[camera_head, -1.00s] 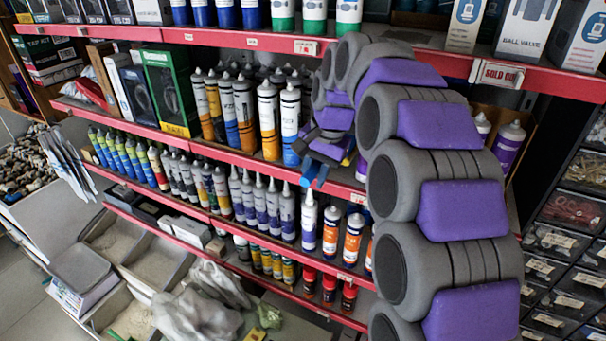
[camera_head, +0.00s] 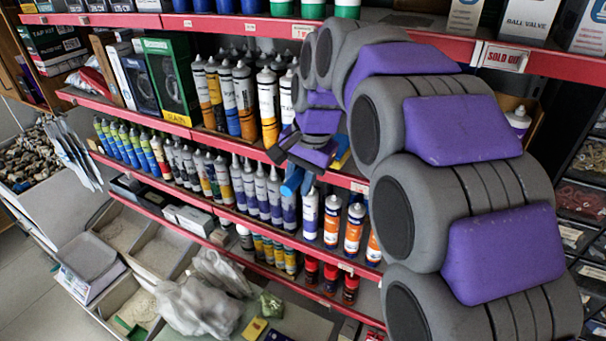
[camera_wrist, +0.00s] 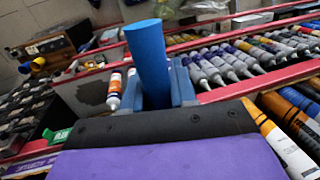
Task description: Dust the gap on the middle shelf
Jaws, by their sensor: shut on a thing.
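My gripper (camera_head: 297,170) is at the front of the shelving, near the red edge below the yellow and orange tubes (camera_head: 229,97). It is shut on a blue cylinder (camera_wrist: 150,55), which also shows in the head view (camera_head: 291,184). In the wrist view the cylinder stands up between the blue fingers, and I see no bristles or cloth on it. Beside it is a bare grey shelf stretch with a dark patch (camera_wrist: 92,92), near an orange and white tube (camera_wrist: 114,90). My arm hides part of the shelves in the head view.
Grey and purple tubes (camera_head: 262,192) stand close left of the cylinder. White and orange tubes (camera_head: 354,228) stand below right. Plastic bags (camera_head: 200,302) and bins (camera_head: 157,255) lie lower down. Drawers with small parts (camera_head: 580,200) are at the right.

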